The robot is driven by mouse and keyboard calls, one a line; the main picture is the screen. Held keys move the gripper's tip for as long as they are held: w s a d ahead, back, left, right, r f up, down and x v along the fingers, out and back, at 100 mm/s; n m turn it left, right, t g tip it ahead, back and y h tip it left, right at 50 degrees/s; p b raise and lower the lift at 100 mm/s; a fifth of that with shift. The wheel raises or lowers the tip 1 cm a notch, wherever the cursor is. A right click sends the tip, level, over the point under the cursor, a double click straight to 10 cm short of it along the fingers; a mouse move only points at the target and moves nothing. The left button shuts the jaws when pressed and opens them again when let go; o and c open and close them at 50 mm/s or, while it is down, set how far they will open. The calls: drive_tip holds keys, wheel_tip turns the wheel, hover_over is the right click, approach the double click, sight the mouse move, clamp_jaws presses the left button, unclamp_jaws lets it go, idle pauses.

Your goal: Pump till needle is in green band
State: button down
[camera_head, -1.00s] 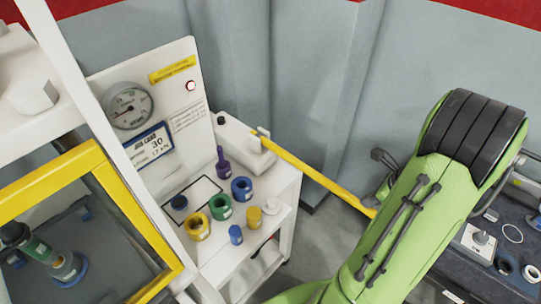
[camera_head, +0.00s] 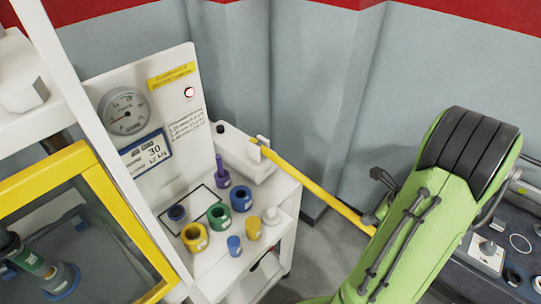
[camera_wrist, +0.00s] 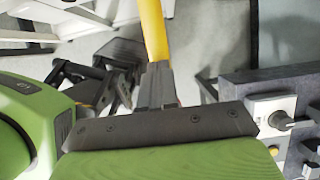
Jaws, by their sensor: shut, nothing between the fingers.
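The round gauge (camera_head: 124,110) is on the white panel, and its thin needle seems to point to the lower left. A small green mark shows near the top of its dial, but the needle's exact reading is too small to tell. The white pump (camera_head: 236,158) stands on the cart top beside the panel. Its long yellow lever (camera_head: 315,188) slants down to the right, towards my gripper. In the wrist view the lever (camera_wrist: 153,30) runs straight down to my gripper (camera_wrist: 158,78). The gripper is shut at the lever's outer end; whether they touch is unclear.
Several coloured rings and cylinders stand on the cart, among them a green one (camera_head: 219,215). A yellow-framed enclosure (camera_head: 110,195) is at left. A dark bench (camera_head: 465,273) is at right.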

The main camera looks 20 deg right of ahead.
wheel_tip(320, 180, up, 14)
drive_tip(key=p, duration=1.2)
wheel_tip(320, 180, down, 15)
drive_tip(key=b, duration=1.1)
drive_tip(key=shift+f+b, duration=0.1)
drive_tip(key=shift+b, duration=0.3)
